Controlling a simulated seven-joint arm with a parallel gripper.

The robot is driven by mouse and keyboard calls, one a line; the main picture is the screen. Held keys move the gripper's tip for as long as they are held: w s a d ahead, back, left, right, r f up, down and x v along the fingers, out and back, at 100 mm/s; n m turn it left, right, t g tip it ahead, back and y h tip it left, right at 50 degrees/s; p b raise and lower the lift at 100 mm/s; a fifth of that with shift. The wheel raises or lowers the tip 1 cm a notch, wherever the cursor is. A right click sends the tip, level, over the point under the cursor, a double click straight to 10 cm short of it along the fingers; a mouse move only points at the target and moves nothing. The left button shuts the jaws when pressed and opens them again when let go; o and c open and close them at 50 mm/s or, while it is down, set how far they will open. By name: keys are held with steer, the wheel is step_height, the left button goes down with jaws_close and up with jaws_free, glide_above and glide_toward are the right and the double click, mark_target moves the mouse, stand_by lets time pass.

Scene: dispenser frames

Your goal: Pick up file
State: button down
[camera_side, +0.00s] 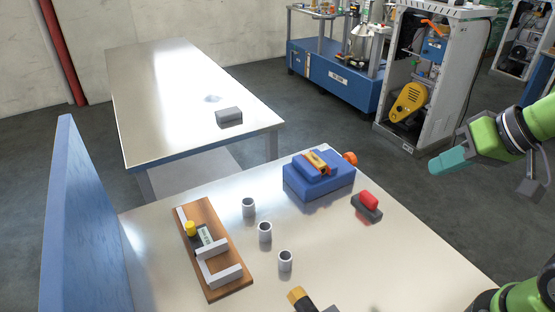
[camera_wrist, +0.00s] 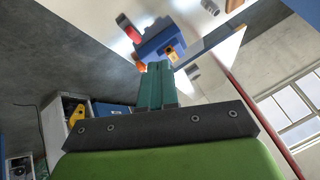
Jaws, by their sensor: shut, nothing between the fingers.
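A tool with a yellow-orange handle (camera_side: 299,296) and a dark body lies at the front edge of the near table in the side view, cut off by the frame. It may be the file; I cannot tell for sure. My gripper (camera_side: 434,166) has teal fingers and is high at the right, beyond the table's right edge, apart from everything. In the wrist view the fingers (camera_wrist: 158,66) are together with nothing between them.
A blue vise (camera_side: 319,178) stands on the near table (camera_side: 400,250), with a red-and-grey block (camera_side: 367,206) to its right. Several small grey cups (camera_side: 265,232) stand left of centre, beside a wooden board (camera_side: 227,262). A blue panel (camera_side: 85,220) rises at the left.

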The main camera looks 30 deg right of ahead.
steer(key=c, duration=0.8)
jaws_free()
steer(key=shift+c, duration=0.2)
steer(key=n+g+h, duration=0.2)
steer(key=n+g, duration=0.2)
steer(key=g, duration=0.3)
glide_above(370, 195)
steer(key=f, duration=1.7)
steer(key=shift+s+a+f, duration=0.1)
steer(key=shift+a+f, duration=0.2)
steer(key=shift+a, duration=0.1)
steer(key=shift+d+f, duration=0.2)
steer(key=shift+f, duration=1.15)
steer(key=shift+d+f, duration=0.15)
steer(key=shift+f, duration=1.15)
